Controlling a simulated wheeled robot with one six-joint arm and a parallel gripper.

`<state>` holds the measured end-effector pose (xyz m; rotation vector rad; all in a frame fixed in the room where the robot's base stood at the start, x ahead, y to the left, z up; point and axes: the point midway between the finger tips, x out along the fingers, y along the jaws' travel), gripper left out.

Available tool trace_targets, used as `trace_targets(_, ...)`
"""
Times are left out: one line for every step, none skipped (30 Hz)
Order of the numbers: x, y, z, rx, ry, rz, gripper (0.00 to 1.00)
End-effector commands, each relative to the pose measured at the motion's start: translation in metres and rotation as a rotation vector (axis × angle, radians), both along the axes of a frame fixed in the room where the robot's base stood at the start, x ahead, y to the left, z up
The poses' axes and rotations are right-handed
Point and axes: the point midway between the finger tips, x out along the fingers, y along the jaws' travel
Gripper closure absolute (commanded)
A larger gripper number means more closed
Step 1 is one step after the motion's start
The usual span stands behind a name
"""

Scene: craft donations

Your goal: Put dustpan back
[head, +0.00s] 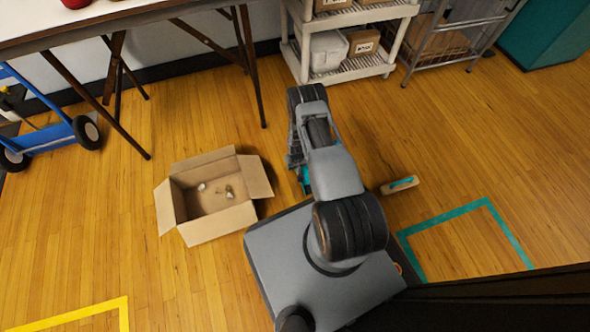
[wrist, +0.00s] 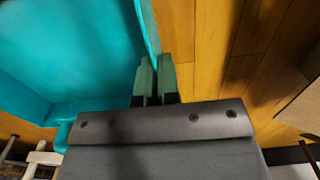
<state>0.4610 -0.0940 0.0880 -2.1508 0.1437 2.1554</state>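The teal dustpan (wrist: 75,45) fills the upper left of the wrist view. In the head view only a small teal piece of it (head: 305,180) shows beside my arm, which hides the rest. My gripper (wrist: 155,78) has its two green fingers close together, with the thin side wall of the dustpan between them. In the head view my gripper is mostly hidden behind my arm. A teal tape outline (head: 412,260) marks an empty patch of floor at the right.
An open cardboard box (head: 207,227) with small bits inside stands left of my arm. A tan block with a teal top (head: 400,185) lies on the floor to the right. A table (head: 140,18), blue hand truck (head: 45,138) and white shelf (head: 350,72) stand at the back.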

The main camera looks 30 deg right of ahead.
Motion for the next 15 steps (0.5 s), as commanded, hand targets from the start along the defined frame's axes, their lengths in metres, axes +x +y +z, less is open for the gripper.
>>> trace_targets(0.001,0.001,-0.002,0.0,0.0,0.002,1.0)
trace_targets(0.001,0.001,-0.003,0.0,0.0,0.002,1.0)
trace_targets(0.002,0.001,-0.005,0.0,0.0,0.002,1.0)
trace_targets(0.002,0.001,-0.007,0.0,-0.001,0.003,1.0)
trace_targets(0.003,0.0,-0.01,0.0,-0.001,0.003,1.0)
trace_targets(0.004,-0.001,-0.014,0.0,-0.001,0.002,1.0)
trace_targets(0.004,-0.001,-0.019,0.0,0.001,0.002,1.0)
trace_targets(0.003,-0.001,-0.024,0.0,0.002,0.001,1.0)
trace_targets(0.003,-0.002,-0.031,0.0,0.002,-0.001,1.0)
trace_targets(0.003,-0.002,-0.035,0.0,0.002,-0.001,1.0)
trace_targets(0.003,-0.002,-0.039,0.0,0.001,0.0,1.0)
trace_targets(0.004,-0.002,-0.041,0.0,0.0,0.0,1.0)
trace_targets(0.004,-0.001,-0.042,0.0,-0.001,0.0,1.0)
trace_targets(0.004,-0.001,-0.042,0.0,-0.001,0.001,1.0)
trace_targets(0.004,-0.001,-0.041,0.0,-0.001,0.001,1.0)
